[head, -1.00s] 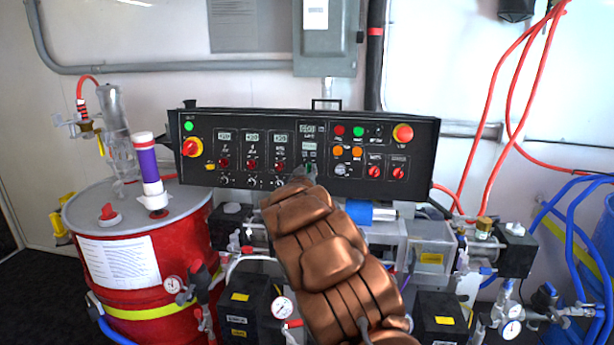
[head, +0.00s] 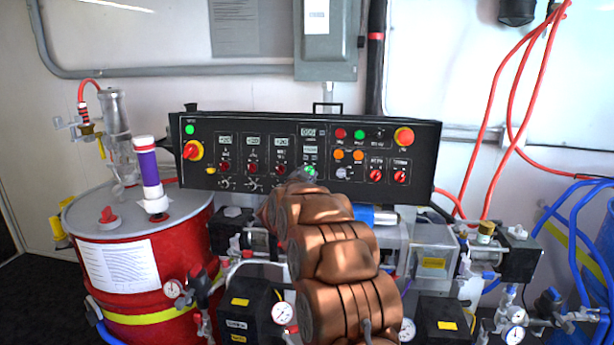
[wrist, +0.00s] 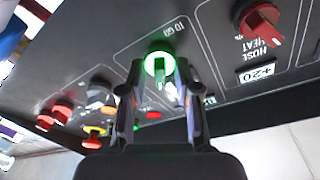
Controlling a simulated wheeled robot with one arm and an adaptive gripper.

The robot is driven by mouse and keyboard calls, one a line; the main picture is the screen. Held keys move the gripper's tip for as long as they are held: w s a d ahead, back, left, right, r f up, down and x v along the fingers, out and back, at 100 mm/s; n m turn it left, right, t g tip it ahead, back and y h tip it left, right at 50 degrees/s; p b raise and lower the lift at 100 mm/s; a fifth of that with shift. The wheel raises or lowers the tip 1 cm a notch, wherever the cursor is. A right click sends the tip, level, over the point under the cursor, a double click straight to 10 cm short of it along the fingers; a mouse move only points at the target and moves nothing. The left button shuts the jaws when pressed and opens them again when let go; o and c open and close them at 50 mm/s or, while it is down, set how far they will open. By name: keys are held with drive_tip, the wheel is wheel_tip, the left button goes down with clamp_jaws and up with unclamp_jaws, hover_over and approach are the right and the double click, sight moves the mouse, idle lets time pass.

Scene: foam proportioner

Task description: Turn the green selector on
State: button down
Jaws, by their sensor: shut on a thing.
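The green selector (wrist: 158,64) is a round knob with a glowing green ring on the black control panel; in the wrist view it sits at the fingertips. In the head view the selector (head: 310,171) is a small bright green spot low on the panel, just above my arm. My gripper (wrist: 163,84) has one finger on each side of the selector's pale handle and is shut on it. The handle looks roughly upright in the wrist view. My arm hides most of my gripper in the head view.
A red drum (head: 150,300) stands at the left. Pumps, hoses and gauges crowd below the panel. Red hoses (head: 510,110) hang at the right.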

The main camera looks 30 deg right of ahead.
idle(0.4)
drive_tip(key=c, duration=1.2)
unclamp_jaws()
drive_tip(key=shift+r, duration=0.1)
drive_tip(key=shift+s, duration=0.1)
drive_tip(key=v, duration=1.2)
